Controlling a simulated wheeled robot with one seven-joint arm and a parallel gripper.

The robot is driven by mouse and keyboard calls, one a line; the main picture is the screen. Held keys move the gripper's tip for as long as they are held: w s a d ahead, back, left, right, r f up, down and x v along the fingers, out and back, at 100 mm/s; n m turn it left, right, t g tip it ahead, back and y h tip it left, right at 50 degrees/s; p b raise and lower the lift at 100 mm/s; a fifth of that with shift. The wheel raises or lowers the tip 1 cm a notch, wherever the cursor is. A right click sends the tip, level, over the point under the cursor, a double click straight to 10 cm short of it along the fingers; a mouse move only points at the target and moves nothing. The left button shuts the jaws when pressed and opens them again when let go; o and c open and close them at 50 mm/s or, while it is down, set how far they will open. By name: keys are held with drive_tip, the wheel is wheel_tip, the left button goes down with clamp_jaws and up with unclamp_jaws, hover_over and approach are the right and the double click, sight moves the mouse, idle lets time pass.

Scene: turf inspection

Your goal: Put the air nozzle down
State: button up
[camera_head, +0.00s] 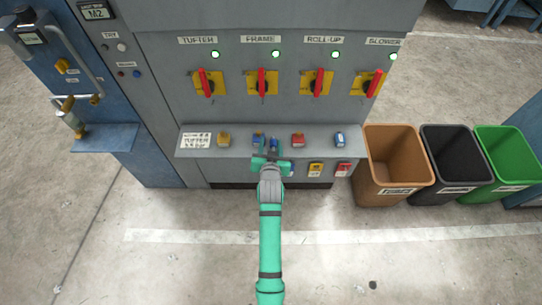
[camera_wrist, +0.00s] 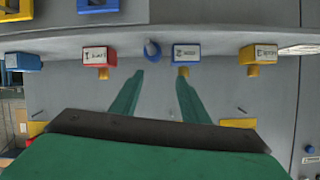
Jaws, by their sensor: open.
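A small blue rounded piece (camera_head: 274,143), which looks like the air nozzle, lies on the grey ledge (camera_head: 232,153) of the machine, between a blue block and a red block. In the wrist view it shows as a blue ring-like end (camera_wrist: 152,48) just beyond my fingertips. My gripper (camera_head: 271,156) is at the ledge's front edge. Its two green fingers (camera_wrist: 160,74) are spread, with nothing held between them. Much of the nozzle's shape is hidden or too small to make out.
A red block (camera_head: 298,140), blue block (camera_head: 340,139) and yellow block (camera_head: 223,139) sit along the ledge. Red-handled switches (camera_head: 262,82) are above. Brown (camera_head: 369,173), black and green bins stand at right. A blue shelf (camera_head: 104,137) is at left. Floor in front is clear.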

drive_tip(key=s+r, duration=0.3)
drive_tip(key=s, duration=1.2)
drive_tip(key=s+r+n+t, duration=0.1)
drive_tip(key=s+r, duration=0.2)
drive_tip(key=s, duration=1.2)
drive_tip(key=s+r, duration=0.3)
drive_tip(key=s, duration=1.2)
drive_tip(key=shift+s+d+r+n+t, duration=0.2)
drive_tip(key=shift+n+t, duration=0.1)
drive_tip(key=shift+n, duration=0.1)
drive_tip(key=shift+s+r, duration=0.15)
drive_tip(key=shift+s, duration=0.05)
drive_tip(key=shift+c, duration=1.2)
drive_tip(key=shift+s, duration=0.1)
